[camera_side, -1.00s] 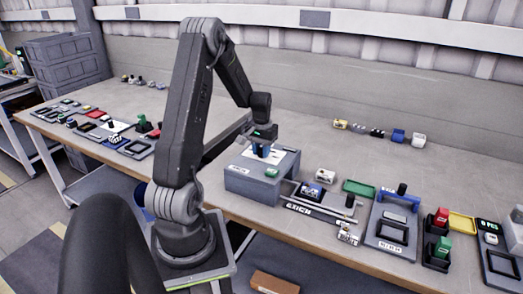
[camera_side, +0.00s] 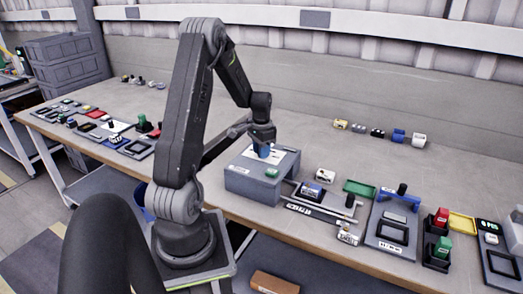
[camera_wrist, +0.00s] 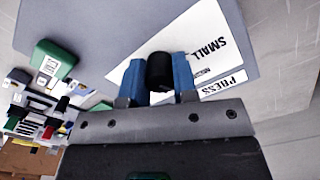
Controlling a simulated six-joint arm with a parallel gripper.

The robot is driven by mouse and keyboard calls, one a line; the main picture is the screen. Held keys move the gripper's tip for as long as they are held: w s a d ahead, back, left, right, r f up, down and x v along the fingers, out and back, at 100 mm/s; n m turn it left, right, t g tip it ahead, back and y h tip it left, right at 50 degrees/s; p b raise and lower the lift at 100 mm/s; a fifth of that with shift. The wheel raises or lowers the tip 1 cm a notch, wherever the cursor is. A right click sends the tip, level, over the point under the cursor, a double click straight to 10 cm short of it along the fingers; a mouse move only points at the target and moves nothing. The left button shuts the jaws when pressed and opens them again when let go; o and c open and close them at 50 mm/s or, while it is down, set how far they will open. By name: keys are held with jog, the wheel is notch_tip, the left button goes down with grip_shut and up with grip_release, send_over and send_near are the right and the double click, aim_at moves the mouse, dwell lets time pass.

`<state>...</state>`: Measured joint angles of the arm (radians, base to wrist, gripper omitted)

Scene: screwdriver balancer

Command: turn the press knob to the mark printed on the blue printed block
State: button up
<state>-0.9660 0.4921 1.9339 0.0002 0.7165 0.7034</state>
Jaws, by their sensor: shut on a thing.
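My gripper (camera_side: 264,153) points down over the top of the grey press box (camera_side: 246,187). In the wrist view its two blue fingers (camera_wrist: 157,76) are shut on the black press knob (camera_wrist: 160,70), one on each side. A white plate (camera_wrist: 205,38) printed "SMALL" lies beside the knob, and a "PRESS" label (camera_wrist: 222,85) is near it. The knob's pointer and most of the scale are hidden by my fingers. A small block with blue and a white printed face (camera_side: 325,176) sits right of the press; its print is too small to read.
A green button (camera_side: 271,173) is on the press top, left of the knob in the wrist view. A green tray (camera_side: 359,188), a grey fixture (camera_side: 385,235) and red and green blocks stand to the right.

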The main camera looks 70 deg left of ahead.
jog(key=shift+w, duration=0.1)
jog(key=o, duration=0.9)
notch_tip(320, 180, up, 14)
jog(key=shift+f, duration=0.1)
dwell(0.5)
jog(key=w+d+r+m+t+y, duration=0.1)
jog(key=d+r, duration=0.2)
jog(key=d, duration=0.5)
jog(key=w+d+r+t, duration=0.1)
jog(key=w+d+r, duration=0.15)
jog(key=d, duration=0.65)
jog(key=s+d+t, duration=0.1)
jog(key=s+d, duration=0.2)
jog(key=d, duration=0.3)
jog(key=s+d+m+t, duration=0.1)
jog(key=s+d, duration=0.3)
jog(key=d, duration=0.2)
jog(key=s+d+m+t+h, duration=0.1)
jog(key=s+d, duration=0.2)
jog(key=d, duration=0.3)
jog(key=shift+s+d+r+t, duration=0.25)
jog(key=shift+d+t, duration=0.05)
